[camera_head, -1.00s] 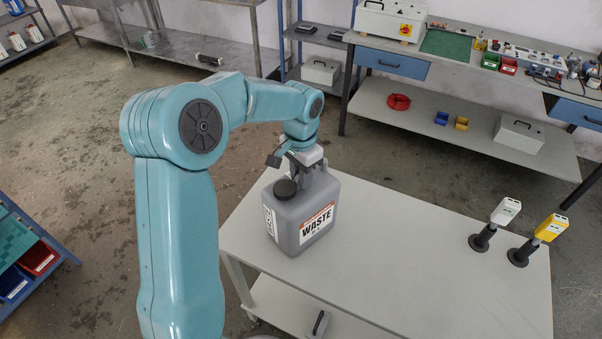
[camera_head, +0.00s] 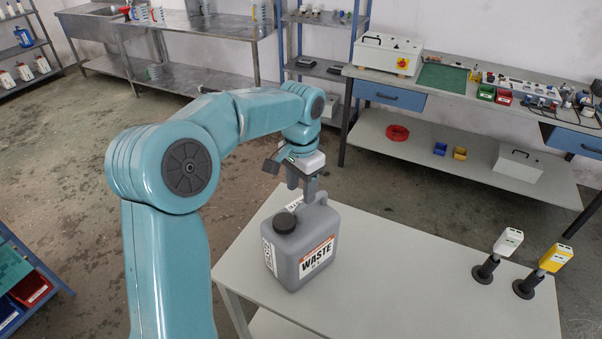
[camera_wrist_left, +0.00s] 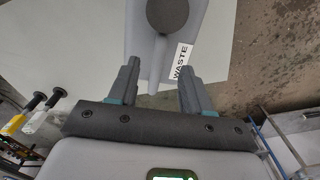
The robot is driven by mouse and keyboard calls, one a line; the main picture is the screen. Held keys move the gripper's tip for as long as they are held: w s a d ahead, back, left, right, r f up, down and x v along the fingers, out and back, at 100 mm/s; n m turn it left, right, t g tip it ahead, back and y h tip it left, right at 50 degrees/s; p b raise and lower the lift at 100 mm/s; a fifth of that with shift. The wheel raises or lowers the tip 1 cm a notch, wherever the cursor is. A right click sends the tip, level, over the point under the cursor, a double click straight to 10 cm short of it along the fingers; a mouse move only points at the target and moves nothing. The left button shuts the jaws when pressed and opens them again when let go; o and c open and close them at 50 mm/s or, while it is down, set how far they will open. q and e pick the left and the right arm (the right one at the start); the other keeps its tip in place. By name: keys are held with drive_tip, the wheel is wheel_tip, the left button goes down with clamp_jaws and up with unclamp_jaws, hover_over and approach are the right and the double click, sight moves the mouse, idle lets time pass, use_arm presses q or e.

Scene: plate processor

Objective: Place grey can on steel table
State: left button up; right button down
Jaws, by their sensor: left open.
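The grey can (camera_head: 300,247), with a black cap and a white and orange WASTE label, stands upright on the light grey table (camera_head: 420,290) in the head view. My left gripper (camera_head: 311,198) is just above the can's top, behind the cap, with its fingers pointing down. In the left wrist view the left gripper (camera_wrist_left: 160,88) is open, and the can (camera_wrist_left: 150,52) shows beyond and between its fingers. A steel table (camera_head: 195,30) with a lower shelf stands at the back left. My right gripper is not in view.
Two upright handheld devices, one white (camera_head: 497,256) and one yellow (camera_head: 541,271), stand on the right of the near table. A workbench (camera_head: 470,100) with tools stands at the back right. Open floor (camera_head: 75,140) lies at the left.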

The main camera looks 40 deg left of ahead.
use_arm(q)
wheel_tip(320, 180, up, 5)
drive_tip(key=shift+r, duration=0.1)
drive_tip(key=shift+w, duration=0.1)
idle(0.4)
drive_tip(key=shift+s, duration=0.2)
